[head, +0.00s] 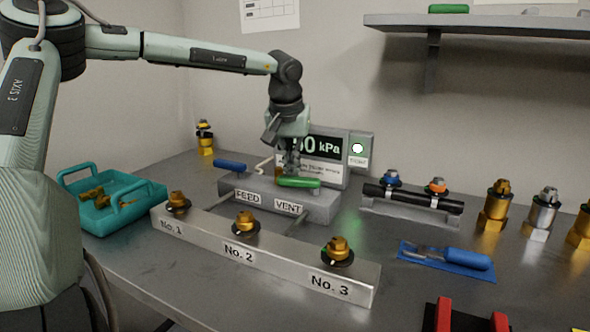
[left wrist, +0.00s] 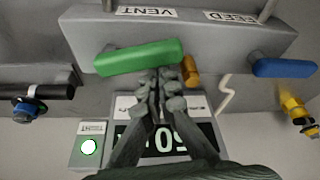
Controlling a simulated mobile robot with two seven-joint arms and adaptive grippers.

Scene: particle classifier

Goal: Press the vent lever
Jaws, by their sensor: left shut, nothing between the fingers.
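The vent lever has a green handle (head: 299,182) and sits above the VENT label (head: 288,206) on a grey valve block (head: 322,208). It also shows in the left wrist view as a green bar (left wrist: 140,57). The blue-handled lever (head: 230,165) is above the FEED label, and it shows at the right of the left wrist view (left wrist: 283,67). My left gripper (head: 291,170) points down, shut and empty, at the green handle. In the left wrist view its fingertips (left wrist: 166,78) are close beside the handle's right end; contact cannot be told. My right gripper is not in view.
A kPa display (head: 325,148), partly hidden by my gripper, stands behind with a lit indicator (head: 357,148). In front is a bar (head: 195,230) labelled No. 1 to No. 3 with brass fittings.

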